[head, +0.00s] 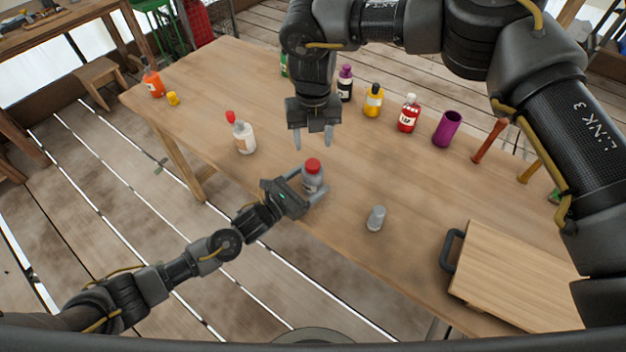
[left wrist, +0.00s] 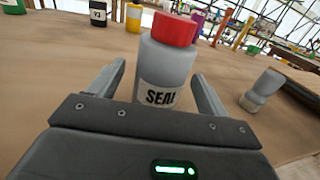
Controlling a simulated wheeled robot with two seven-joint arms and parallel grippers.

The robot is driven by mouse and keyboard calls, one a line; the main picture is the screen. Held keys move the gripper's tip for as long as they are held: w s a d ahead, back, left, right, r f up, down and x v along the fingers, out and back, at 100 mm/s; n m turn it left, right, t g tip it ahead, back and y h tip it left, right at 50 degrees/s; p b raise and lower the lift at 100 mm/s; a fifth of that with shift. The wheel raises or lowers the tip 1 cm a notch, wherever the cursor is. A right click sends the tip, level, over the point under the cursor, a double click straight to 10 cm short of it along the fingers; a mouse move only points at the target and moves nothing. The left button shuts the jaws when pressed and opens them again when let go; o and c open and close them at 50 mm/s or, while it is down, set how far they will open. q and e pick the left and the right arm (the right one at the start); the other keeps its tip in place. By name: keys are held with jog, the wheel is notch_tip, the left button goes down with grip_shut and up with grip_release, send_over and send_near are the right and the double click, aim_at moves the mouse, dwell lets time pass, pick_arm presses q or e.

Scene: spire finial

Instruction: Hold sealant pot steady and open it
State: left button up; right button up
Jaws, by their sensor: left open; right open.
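The sealant pot (head: 312,178) is a grey bottle with a red cap (head: 312,165) and stands upright near the table's front edge. In the left wrist view the pot (left wrist: 165,68) shows a label reading "SEAL", and its red cap (left wrist: 174,28) is on. My left gripper (head: 315,182) is open, low at the table, with one finger on each side of the pot; gaps show between fingers and pot in the left wrist view. My right gripper (head: 314,140) is open and empty, pointing down above the table behind the pot.
A white bottle with a red tip (head: 244,136) stands left of the pot, and a small grey container (head: 376,218) to the right. A wooden board (head: 520,270) with a dark handle lies at front right. Several coloured bottles, including a yellow one (head: 373,102), line the back.

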pick_arm(q)
jog(key=shift+x, duration=1.75)
jog(key=shift+c, duration=0.4)
